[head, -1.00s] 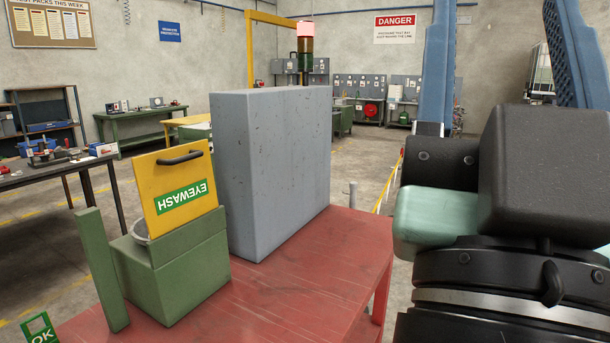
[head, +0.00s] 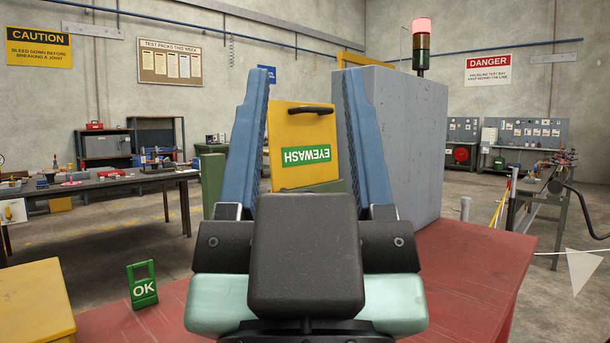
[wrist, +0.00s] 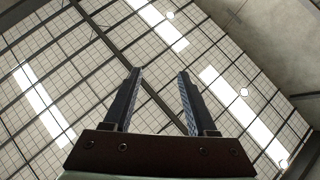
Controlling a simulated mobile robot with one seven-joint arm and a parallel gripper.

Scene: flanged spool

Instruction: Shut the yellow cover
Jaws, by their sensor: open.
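The yellow cover (head: 302,146) stands upright, open, on the green eyewash box (head: 328,187). It has a black handle (head: 311,109) along its top edge and a green EYEWASH label that reads upside down. My gripper (head: 302,85) is in front of the box in the head view, its two blue fingers pointing up, open and empty. The cover shows between the fingers, behind them; I cannot tell the distance. My gripper hides most of the box. In the wrist view the open fingers (wrist: 158,73) point at the ceiling, with nothing between them.
A tall grey block (head: 408,140) stands right of the box on the red table (head: 465,265). A green post (head: 212,183) stands to the left. A green OK tag (head: 142,284) and a yellow block (head: 35,300) are at the front left. The table's right side is clear.

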